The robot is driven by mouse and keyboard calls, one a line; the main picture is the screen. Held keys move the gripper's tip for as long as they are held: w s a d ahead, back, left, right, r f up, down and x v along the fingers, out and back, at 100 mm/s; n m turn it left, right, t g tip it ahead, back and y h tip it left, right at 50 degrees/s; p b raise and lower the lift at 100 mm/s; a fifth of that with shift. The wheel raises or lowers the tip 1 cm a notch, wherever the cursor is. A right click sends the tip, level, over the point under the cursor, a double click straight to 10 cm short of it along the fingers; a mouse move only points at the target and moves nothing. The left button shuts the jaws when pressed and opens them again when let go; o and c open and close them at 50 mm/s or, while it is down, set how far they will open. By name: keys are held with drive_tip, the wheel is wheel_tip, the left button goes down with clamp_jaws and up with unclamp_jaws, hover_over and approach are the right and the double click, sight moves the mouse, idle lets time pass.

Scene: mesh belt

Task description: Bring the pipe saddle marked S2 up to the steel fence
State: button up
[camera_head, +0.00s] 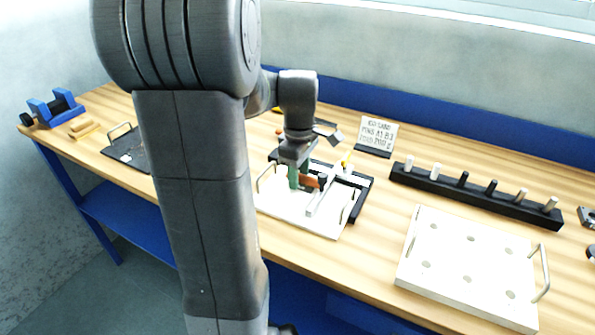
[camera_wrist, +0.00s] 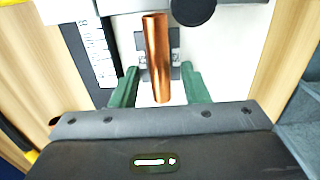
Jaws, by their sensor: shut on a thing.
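My gripper (camera_wrist: 160,78) has two green fingers, one on each side of a grey pipe saddle (camera_wrist: 174,60) with small bolts. It is shut on this saddle, and a copper pipe (camera_wrist: 157,70) lies over it. No S2 mark can be read. In the head view my gripper (camera_head: 303,182) is low over a white plate (camera_head: 282,207), with the copper pipe (camera_head: 311,184) beside the green finger. A pale bar (camera_head: 324,198) on the plate, just right of the gripper, may be the steel fence. The gap between saddle and bar cannot be judged.
A ruler-like strip (camera_wrist: 97,52) and a dark round piece (camera_wrist: 194,9) lie close to the fingers. A black rail with several pegs (camera_head: 470,193), a white holed plate (camera_head: 464,262) and a lettered card (camera_head: 377,133) stand to the right. A dark tray (camera_head: 128,148) is left.

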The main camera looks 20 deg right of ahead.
sight(300, 174)
drive_tip(key=shift+s+d, duration=0.1)
drive_tip(key=o, duration=1.3)
wheel_tip(300, 174, up, 14)
drive_tip(key=shift+f+p, duration=0.1)
drive_tip(key=shift+p, duration=0.7)
